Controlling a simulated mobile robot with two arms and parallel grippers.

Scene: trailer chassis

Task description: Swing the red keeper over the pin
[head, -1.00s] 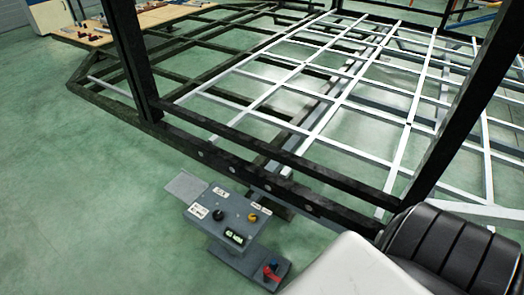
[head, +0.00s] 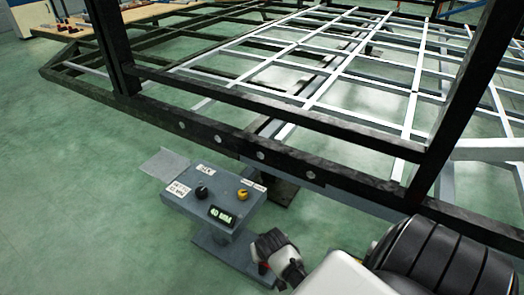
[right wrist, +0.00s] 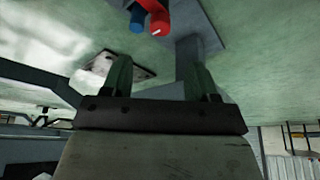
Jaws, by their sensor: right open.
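The red keeper (right wrist: 158,18) shows at the top of the right wrist view, beside a blue cylindrical part (right wrist: 137,20) on a grey plate. I cannot tell whether the blue part is the pin. In the head view only a sliver of the red keeper (head: 263,268) shows, on the low grey base; my right gripper hides the rest. My right gripper (right wrist: 159,78) is open, with its two fingers apart and nothing seen between them. In the head view my right gripper (head: 278,262) is over the end of that base. My left gripper is not in view.
Open green floor lies left.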

